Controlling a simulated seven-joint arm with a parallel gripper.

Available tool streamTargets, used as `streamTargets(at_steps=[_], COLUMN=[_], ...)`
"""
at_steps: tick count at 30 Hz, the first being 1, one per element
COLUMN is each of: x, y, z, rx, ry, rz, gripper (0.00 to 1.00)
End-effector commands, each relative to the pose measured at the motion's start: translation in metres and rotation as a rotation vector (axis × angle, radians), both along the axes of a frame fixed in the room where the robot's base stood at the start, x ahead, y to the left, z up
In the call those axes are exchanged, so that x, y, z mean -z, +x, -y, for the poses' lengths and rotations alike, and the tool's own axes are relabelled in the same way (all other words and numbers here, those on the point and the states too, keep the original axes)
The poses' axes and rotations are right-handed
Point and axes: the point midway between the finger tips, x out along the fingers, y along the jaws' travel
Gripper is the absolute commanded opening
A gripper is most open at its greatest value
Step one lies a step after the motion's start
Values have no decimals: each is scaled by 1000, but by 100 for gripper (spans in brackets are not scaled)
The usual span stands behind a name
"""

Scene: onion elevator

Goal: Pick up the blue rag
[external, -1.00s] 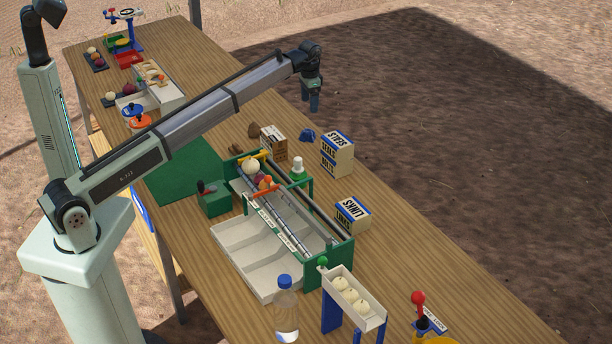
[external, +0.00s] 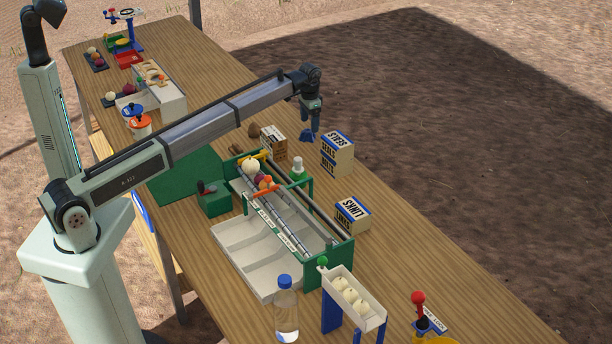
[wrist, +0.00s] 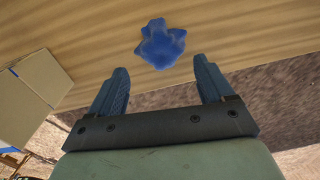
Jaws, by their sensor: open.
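The blue rag (wrist: 160,43) lies crumpled on the wooden table, near its far edge. In the wrist view it sits ahead of my fingertips, roughly centred between them. In the external view the rag (external: 306,137) shows only in part, at the lower end of my gripper (external: 309,134). In the wrist view my gripper (wrist: 161,72) is open, with its two blue fingers wide apart and nothing between them. Whether the fingertips touch the rag cannot be told from the external view; in the wrist view they look apart from it.
The SEALS box (external: 338,154) stands close to the right of the rag. A brown-and-white carton (external: 273,143) stands to its left. The green-framed sorter (external: 328,262) is nearer the camera. Beyond the table edge is bare ground.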

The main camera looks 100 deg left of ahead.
Motion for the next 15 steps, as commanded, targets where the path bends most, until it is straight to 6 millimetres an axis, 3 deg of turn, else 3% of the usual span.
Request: streamTargets(at_steps=[10, 15], x=[41, 49], y=[0, 0], z=[-4, -4], rx=[0, 0], ry=[-1, 1], rz=[0, 1], gripper=[81, 81])
